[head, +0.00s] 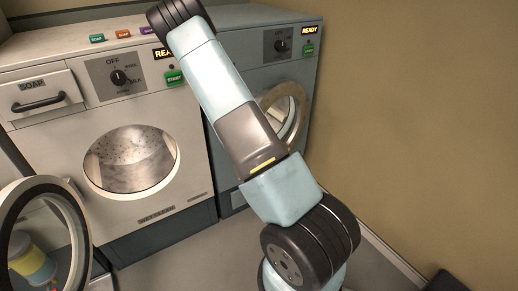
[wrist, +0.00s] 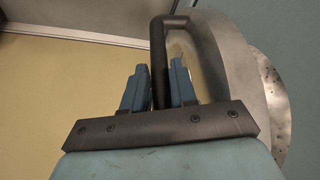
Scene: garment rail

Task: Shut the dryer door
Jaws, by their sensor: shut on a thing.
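The dryer (head: 258,75) is the right-hand grey machine in the head view, with a lit READY panel. Its round door (head: 294,122) stands open at an angle and is partly hidden by my arm. In the wrist view the door's curved grey rim (wrist: 222,45) fills the upper right. A dark bar handle (wrist: 158,45) stands on it. My gripper (wrist: 157,72) is shut on the handle, with one blue finger on each side. The gripper is not visible in the head view.
A white washer (head: 165,95) stands left of the dryer, with a soap drawer (head: 42,97). A round open door (head: 75,235) with a dark rim is at lower left, near a yellow container (head: 35,262). A tan wall (head: 420,120) bounds the right side.

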